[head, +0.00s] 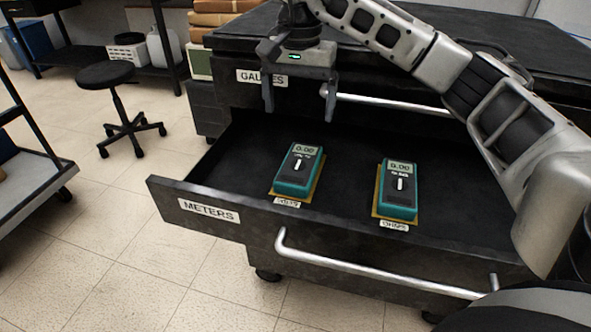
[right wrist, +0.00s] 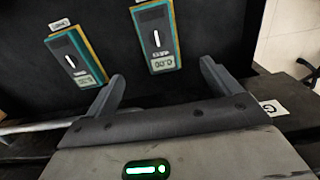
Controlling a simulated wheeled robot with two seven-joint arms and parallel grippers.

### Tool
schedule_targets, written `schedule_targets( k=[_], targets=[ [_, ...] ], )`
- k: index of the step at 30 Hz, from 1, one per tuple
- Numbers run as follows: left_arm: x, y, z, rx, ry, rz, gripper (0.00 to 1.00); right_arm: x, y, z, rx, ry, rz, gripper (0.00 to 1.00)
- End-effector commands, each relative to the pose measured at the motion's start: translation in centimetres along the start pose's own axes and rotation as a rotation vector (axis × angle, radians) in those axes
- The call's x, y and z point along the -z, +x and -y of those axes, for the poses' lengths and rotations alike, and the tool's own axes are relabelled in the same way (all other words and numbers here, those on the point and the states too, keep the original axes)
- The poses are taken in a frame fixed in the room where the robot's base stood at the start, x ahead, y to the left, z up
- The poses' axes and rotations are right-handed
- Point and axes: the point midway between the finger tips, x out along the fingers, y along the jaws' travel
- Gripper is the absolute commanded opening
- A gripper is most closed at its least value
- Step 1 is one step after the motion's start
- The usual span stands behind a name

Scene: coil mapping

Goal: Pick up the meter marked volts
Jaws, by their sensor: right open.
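Two teal meters with grey displays reading 0.00 lie on yellow pads in the open drawer. The left meter (head: 297,172) has a small tag at its front that looks like VOLTS but is blurred. The right meter (head: 397,190) has a tag reading OHMS. My right gripper (head: 299,108) is open and empty, fingers pointing down, above and behind the left meter. In the right wrist view the left meter (right wrist: 155,35) shows ahead between the fingers (right wrist: 163,72), apart from them. The ohms meter (right wrist: 75,55) shows to its left. My left gripper is not in view.
The open drawer (head: 195,197) is labelled METERS and has a silver handle (head: 360,267). A closed drawer labelled GAUGES (head: 262,78) with a handle bar (head: 390,103) is just behind the gripper. A stool (head: 108,76) stands at the left. The drawer floor around the meters is clear.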

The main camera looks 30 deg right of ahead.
Motion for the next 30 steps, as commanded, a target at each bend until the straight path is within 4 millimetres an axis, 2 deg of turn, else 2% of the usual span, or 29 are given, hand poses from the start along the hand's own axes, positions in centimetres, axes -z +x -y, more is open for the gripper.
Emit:
schedule_targets(
  k=[3, 9, 20, 27, 30],
  targets=[
    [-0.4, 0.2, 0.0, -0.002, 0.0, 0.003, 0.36, -0.1, 3.0, -0.1, -0.006, 0.0, 0.002, 0.89],
    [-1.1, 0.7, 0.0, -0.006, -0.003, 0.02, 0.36, -0.1, 6.8, -0.1, -0.003, 0.0, 0.002, 0.89],
    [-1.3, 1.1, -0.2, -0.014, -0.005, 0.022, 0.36, 0.0, 9.4, -0.1, -0.001, 0.0, 0.001, 0.89],
    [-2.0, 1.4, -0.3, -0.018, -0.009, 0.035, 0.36, 0.0, 12.9, -0.3, -0.003, -0.001, 0.002, 0.89],
    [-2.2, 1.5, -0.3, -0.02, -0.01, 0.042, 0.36, 0.0, 13.7, -0.3, -0.002, -0.001, 0.002, 0.89]
  ],
)
